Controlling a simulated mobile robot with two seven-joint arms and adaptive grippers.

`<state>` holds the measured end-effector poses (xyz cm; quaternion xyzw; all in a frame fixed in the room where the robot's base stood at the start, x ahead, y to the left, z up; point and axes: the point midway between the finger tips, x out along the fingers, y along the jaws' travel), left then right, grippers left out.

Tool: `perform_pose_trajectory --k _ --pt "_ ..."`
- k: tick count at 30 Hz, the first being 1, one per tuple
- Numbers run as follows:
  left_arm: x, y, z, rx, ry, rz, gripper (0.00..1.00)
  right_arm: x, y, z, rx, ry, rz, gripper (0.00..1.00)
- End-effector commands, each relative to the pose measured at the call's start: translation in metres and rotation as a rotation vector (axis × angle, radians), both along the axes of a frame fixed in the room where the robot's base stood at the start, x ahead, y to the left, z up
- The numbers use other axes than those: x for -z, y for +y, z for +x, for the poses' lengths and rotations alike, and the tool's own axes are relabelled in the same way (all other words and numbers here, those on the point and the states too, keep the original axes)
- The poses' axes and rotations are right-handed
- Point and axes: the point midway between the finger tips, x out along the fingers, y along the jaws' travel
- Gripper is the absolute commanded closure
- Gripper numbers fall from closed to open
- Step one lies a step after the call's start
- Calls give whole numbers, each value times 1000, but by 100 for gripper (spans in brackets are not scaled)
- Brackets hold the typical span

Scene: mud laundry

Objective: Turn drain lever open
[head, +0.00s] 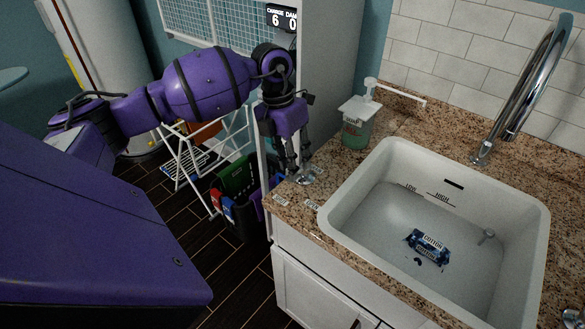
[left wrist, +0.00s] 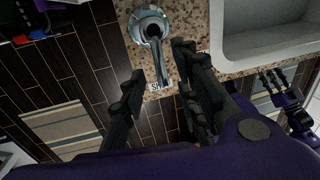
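The chrome drain lever (head: 309,178) sits on the granite counter's left front corner, beside the sink. In the left wrist view its round base (left wrist: 150,22) is at the top, and its handle (left wrist: 162,62) points down at a white label (left wrist: 160,86) that seems to read SHUT. My left gripper (head: 294,168) is over that corner. In the left wrist view its fingers (left wrist: 158,72) are apart, with the lever handle between them and closer to the right finger. I cannot tell whether they touch. My right gripper (left wrist: 273,78) shows at the right, its fingers spread and empty.
A soap dispenser (head: 357,122) and tall chrome faucet (head: 520,90) stand behind. Two small labels lie along the counter edge near the lever. A drying rack (head: 195,165) stands on the dark floor at left.

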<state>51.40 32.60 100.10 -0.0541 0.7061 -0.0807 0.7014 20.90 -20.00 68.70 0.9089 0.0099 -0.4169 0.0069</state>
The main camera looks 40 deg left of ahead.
Motion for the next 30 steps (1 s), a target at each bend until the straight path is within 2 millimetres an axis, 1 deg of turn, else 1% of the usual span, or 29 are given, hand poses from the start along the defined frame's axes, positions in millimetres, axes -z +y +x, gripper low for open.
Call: perform_pose_trajectory --k 3,6,9,15,16,17,22,23,30 --pt "14 -3 -1 0 0 -1 70 -6 2 9 -4 -19 1 60" --pt "22 -5 0 1 -1 -1 70 -10 2 17 -7 -32 3 60" --pt "26 -6 0 1 -2 -1 70 -12 2 20 -10 -37 2 60" --pt "26 -6 0 2 -2 -1 70 -11 0 18 -13 -34 -2 60" --pt "26 -6 0 2 -2 -1 72 -11 0 17 -13 -33 -2 60" --pt "26 -6 0 2 -2 -1 76 -11 0 17 -12 -32 -3 60" --pt "26 -5 0 2 -2 0 98 -9 -1 13 -11 -26 -4 60" --pt "26 -5 0 1 -2 0 100 -9 -1 13 -11 -24 -4 60" --pt "26 -4 0 -1 -3 1 100 -6 -1 8 -7 -16 -3 60"
